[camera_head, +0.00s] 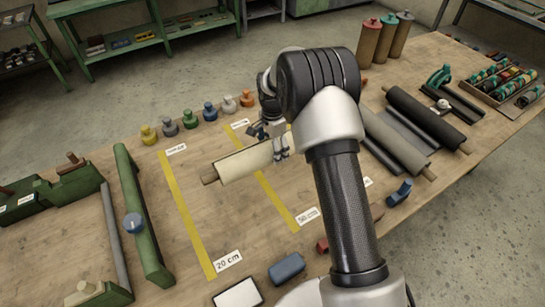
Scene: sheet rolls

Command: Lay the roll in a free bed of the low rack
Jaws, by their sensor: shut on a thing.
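A cream roll (240,164) with a wooden core end showing at its left lies across my gripper (279,146), above or on the middle of the bench. My gripper is shut on it near its right end; the fingers are small, and my arm hides what lies behind. Whether the roll touches the bench I cannot tell. At the right, a black roll (427,119) and a grey roll (396,142) with wooden core ends lie side by side. Dark strips (407,132) lie between and beside them, perhaps the low rack. My arm covers part of this area.
Two yellow strips (187,220) with labels cross the bench (225,205). Several coloured knobbed pieces (190,120) line the far edge. A green bar (142,215) stands at left. Upright rolls (385,40) and a box of small items (507,88) stand at right.

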